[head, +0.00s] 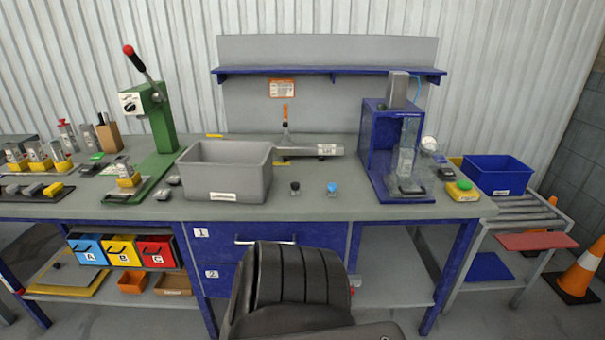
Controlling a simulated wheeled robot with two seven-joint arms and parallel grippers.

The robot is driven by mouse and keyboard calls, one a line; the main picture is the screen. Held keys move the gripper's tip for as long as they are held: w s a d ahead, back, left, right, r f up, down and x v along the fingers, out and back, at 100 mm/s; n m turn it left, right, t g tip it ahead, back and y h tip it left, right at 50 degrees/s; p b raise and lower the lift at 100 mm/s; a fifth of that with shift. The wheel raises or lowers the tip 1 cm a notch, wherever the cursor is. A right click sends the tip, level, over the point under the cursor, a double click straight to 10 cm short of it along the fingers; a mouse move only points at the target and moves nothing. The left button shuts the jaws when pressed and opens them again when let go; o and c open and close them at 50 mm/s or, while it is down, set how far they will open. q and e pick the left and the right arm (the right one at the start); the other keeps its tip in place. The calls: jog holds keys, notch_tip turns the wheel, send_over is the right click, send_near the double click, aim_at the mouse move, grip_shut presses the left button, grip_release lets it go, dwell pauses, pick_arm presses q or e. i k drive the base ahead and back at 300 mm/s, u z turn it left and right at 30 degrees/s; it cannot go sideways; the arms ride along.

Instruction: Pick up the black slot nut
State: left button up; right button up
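A small dark piece with a black top (295,187) stands on the grey table top (350,208), near its front edge and right of the grey bin. It appears to be the black slot nut, but it is too small to make out a slot. A similar small piece with a blue top (332,188) stands a short way to its right, apart from it. Neither of my grippers is in view.
An open grey bin (226,180) stands left of the small pieces. A green lever press (158,120) is farther left, and a blue-framed fixture (375,150) stands to the right. A metal bar (318,150) lies behind. The table around both pieces is clear.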

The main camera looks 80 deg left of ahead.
aim_at(294, 187)
jog(key=u, duration=0.55)
jog(key=i, duration=0.8)
jog(key=u, duration=0.9)
